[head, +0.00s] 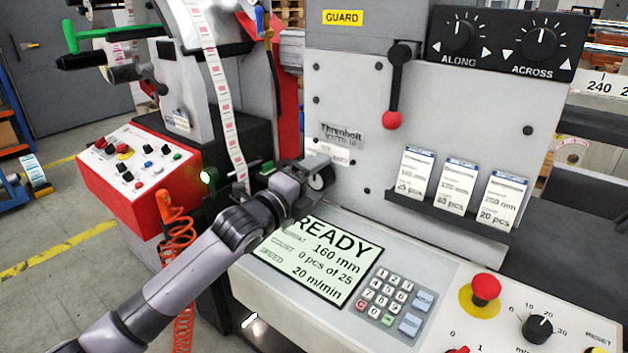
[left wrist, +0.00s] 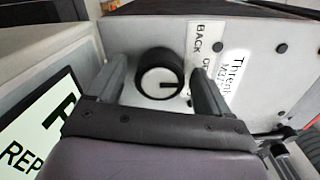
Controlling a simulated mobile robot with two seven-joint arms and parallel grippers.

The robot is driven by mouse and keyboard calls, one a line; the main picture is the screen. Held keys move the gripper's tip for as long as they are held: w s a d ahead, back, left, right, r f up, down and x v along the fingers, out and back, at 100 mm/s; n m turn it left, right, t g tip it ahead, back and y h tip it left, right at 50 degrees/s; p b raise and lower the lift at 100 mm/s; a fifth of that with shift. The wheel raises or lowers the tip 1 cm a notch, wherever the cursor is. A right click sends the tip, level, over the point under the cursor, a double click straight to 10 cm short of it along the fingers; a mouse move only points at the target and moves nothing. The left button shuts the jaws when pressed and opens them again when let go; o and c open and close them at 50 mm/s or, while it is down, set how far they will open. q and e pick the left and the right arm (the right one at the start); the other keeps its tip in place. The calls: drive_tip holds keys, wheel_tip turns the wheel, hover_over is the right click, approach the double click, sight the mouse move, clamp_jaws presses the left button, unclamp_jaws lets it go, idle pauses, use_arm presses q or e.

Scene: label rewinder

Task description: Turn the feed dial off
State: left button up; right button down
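The feed dial is a round knob with a black rim and a pale face, on the grey machine panel. In the left wrist view the dial (left wrist: 158,74) sits between the fingers of my open left gripper (left wrist: 160,88), with gaps on both sides. The black mark on its face points right, toward a white label strip (left wrist: 197,38) reading "BACK O…"; a finger hides the rest. In the head view my left gripper (head: 308,180) is at the panel below the Threnholt plate (head: 342,137) and partly covers the dial. My right gripper does not show.
Below the gripper are the display (head: 325,262) reading READY and the keypad (head: 388,297). A red-ended lever (head: 393,118) and a card rack (head: 450,215) are to the right. The label web (head: 218,90) runs close on the left, beside the red control box (head: 140,175).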

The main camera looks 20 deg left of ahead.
use_arm(q)
drive_tip(key=shift+b+v, duration=0.3)
drive_tip(key=shift+v, duration=3.3)
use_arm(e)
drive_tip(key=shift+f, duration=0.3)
